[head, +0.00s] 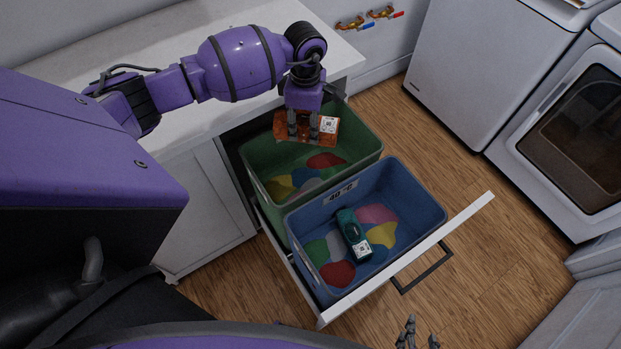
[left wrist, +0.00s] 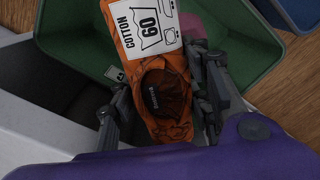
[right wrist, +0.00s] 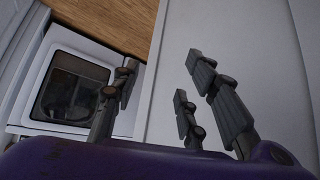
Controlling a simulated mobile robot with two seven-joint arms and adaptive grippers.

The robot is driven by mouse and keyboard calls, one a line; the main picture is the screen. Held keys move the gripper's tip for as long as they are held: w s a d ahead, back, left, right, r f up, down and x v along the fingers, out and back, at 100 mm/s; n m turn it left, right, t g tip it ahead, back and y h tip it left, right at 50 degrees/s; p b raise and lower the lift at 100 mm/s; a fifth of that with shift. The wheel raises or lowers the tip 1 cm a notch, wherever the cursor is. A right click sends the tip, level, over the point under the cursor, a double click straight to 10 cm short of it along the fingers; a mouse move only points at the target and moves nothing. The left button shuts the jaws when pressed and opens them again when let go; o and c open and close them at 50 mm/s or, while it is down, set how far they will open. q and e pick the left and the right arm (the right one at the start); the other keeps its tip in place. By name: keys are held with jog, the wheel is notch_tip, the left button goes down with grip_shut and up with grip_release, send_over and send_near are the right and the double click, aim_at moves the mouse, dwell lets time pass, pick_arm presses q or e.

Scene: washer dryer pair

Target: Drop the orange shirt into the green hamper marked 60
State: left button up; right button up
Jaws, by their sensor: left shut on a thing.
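The orange shirt (head: 291,129) is a folded bundle with a white label. My left gripper (head: 302,131) is shut on it and holds it over the green hamper (head: 264,182), within its rim as seen in the head view. In the left wrist view the shirt (left wrist: 166,90) sits between the fingers, and its label reads "COTTON 60". The green hamper also shows there (left wrist: 262,28). Its own marking is hidden in the head view. My right gripper (head: 418,338) is at the bottom edge of the head view; in the right wrist view its fingers (right wrist: 160,95) are apart and empty.
A blue hamper (head: 420,184) marked 40 stands in front of the green one in the pulled-out drawer (head: 465,222). It holds a dark teal garment (head: 352,234). A white counter (head: 215,118) lies behind. White machines (head: 490,65) stand at the right, with wooden floor between.

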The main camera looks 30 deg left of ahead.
pick_arm(q)
jog(key=shift+f, duration=0.3)
notch_tip(320, 180, down, 5)
jog(key=shift+s+r+b, duration=0.1)
jog(key=shift+r+b, duration=0.05)
jog(key=shift+b, duration=0.95)
jog(key=shift+f, duration=0.35)
jog(key=shift+r, duration=0.1)
jog(key=o, duration=1.2)
jog(key=shift+o, duration=1.1)
notch_tip(320, 180, up, 12)
pick_arm(e)
jog(key=shift+s+d+f, duration=0.1)
jog(key=shift+d+f, duration=0.4)
jog(key=shift+f, duration=0.4)
